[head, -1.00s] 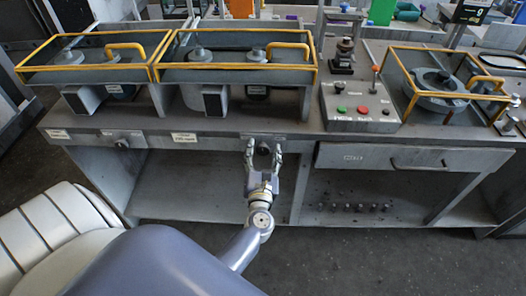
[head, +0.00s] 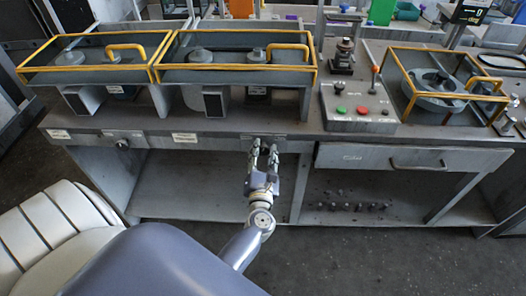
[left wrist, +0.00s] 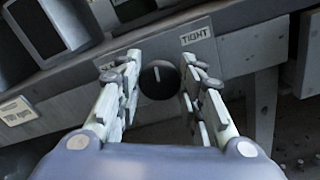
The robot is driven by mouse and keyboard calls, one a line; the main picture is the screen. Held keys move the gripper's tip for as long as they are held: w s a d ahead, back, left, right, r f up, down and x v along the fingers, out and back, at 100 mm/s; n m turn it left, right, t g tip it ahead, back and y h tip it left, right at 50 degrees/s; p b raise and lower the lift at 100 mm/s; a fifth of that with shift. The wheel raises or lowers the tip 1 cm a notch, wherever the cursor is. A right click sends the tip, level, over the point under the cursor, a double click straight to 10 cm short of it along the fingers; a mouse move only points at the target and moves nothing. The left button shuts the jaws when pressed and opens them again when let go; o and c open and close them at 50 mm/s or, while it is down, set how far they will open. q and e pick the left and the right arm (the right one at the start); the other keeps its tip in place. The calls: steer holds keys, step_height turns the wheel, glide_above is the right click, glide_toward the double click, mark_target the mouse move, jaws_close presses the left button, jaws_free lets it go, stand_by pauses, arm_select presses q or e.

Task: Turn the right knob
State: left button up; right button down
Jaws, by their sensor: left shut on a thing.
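The right knob (left wrist: 160,78) is round and black with a white pointer mark, on the bench's front panel. In the left wrist view it sits between my left gripper's fingers, its mark pointing roughly up. My left gripper (head: 263,149) also shows in the left wrist view (left wrist: 160,70). It is shut on the knob, one finger on each side. In the head view the fingers mostly hide the knob. A label reading "TIGHT" (left wrist: 197,36) is right of the knob; a label on the left is partly hidden by a finger. My right gripper is not in view.
A left knob (head: 122,143) is on the same panel. A drawer with a handle (head: 418,165) is to the right. A control box (head: 357,107) with red and green buttons and yellow-framed guards (head: 240,66) stand on the bench. A white chair (head: 50,235) is at lower left.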

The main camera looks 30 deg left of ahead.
arm_select(q)
steer(key=m+p, duration=0.2)
steer(key=m, duration=0.3)
steer(key=shift+d, duration=0.1)
steer(key=shift+f+m+p, duration=0.1)
steer(key=shift+m+p, duration=0.75)
steer(key=shift+m, duration=1.55)
steer(key=o, duration=1.1)
steer(key=shift+c, duration=0.2)
steer(key=shift+w, duration=0.1)
